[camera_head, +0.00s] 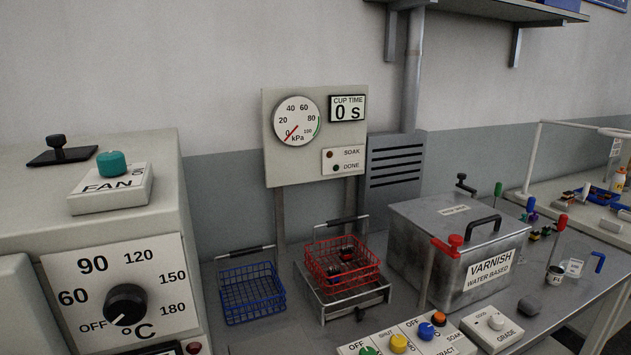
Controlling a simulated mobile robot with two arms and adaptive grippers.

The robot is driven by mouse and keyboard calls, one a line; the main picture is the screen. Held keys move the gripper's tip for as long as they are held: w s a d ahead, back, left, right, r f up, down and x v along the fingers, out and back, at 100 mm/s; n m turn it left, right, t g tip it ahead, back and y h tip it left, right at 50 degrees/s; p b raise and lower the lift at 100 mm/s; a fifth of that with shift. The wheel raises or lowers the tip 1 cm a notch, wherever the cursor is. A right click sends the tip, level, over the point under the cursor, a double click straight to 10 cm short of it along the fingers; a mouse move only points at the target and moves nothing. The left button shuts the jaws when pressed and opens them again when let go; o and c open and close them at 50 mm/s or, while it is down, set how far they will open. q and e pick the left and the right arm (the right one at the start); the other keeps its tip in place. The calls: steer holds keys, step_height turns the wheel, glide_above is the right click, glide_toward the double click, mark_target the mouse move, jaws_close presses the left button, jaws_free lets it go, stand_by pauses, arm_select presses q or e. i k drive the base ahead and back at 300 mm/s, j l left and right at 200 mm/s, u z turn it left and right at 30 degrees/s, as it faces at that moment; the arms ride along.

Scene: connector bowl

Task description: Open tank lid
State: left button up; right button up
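The grey metal tank (413,254) stands on the bench right of centre, with a label reading "VARNISH WATER BASED" on its front. Its flat lid (435,215) lies closed on top. A black bar handle (483,222) sits on the lid near its front right edge. A red lever or clamp (449,244) is at the tank's front left corner on a grey upright. A black crank-like part (466,183) stands at the back edge of the lid. Neither of my grippers is in view.
A red wire basket (343,265) with dark items rests on a metal stand left of the tank. A blue wire basket (251,292) stands further left. Control boxes with knobs (398,344) line the front. A gauge panel (315,136) stands behind. A large oven-like cabinet (100,225) fills the left.

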mark_target(440, 216)
steer(key=l+z, duration=0.25)
steer(key=l, duration=1.3)
steer(key=k, duration=0.05)
